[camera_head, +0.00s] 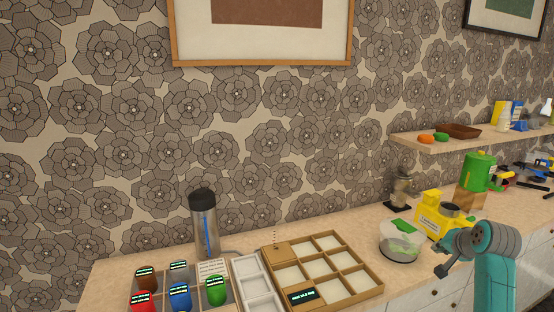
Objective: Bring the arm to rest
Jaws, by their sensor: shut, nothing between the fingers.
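My teal and grey arm (495,265) rises at the lower right, in front of the counter. My gripper (441,270) is a small dark shape at the left end of the arm, shut and empty. It is at the front side of the counter, below the yellow machine in the picture, and it looks clear of the things there. Its fingertips are small and hard to make out.
The counter (120,272) holds a compartment tray (373,290), several coloured jars, a steel cylinder (206,225), a clear bowl (400,255), a yellow machine (432,208) and a green canister (478,172). A wall shelf (430,147) is above. Open air lies over the tray.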

